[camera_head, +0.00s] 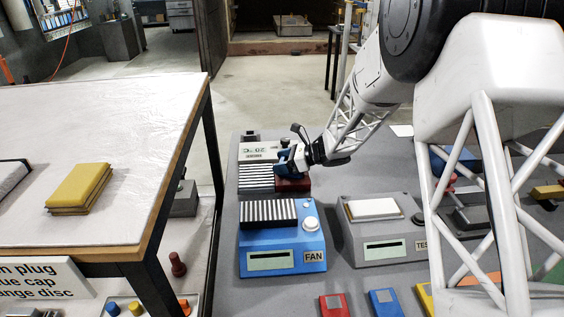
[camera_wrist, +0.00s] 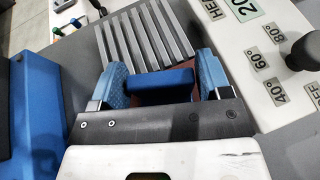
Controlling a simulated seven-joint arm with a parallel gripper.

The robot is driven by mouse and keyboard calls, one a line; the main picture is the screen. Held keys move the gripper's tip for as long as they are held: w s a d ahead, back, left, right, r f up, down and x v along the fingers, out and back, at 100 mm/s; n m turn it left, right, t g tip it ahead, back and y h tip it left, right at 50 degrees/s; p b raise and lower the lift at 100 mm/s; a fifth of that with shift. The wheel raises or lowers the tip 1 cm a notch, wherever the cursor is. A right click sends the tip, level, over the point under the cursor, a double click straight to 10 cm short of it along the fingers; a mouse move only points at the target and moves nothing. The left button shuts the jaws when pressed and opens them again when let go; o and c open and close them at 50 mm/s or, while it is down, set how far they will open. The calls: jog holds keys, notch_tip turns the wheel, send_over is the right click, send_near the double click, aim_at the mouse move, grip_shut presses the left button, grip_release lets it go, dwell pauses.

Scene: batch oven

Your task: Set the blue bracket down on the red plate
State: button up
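The red plate (camera_head: 294,185) lies at the right end of the ribbed heater strip, under my gripper (camera_head: 291,160) in the head view. In the wrist view, the blue bracket (camera_wrist: 164,82) sits between the two light-blue finger pads of my gripper (camera_wrist: 165,66), which appear to touch its ends. Little of the red plate shows in the wrist view, as my gripper and the bracket cover it. I cannot tell whether the bracket touches the plate.
The heater unit (camera_wrist: 270,50) with its temperature labels and black knob (camera_wrist: 304,50) is close on the right in the wrist view. The blue FAN box (camera_head: 283,260) and grey TEST box (camera_head: 375,240) stand nearer. Yellow pads (camera_head: 80,185) lie on the left table.

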jog(key=o, duration=0.3)
jog(key=shift+o, duration=0.2)
jog(key=shift+d, duration=0.1)
jog(key=shift+v, duration=3.8)
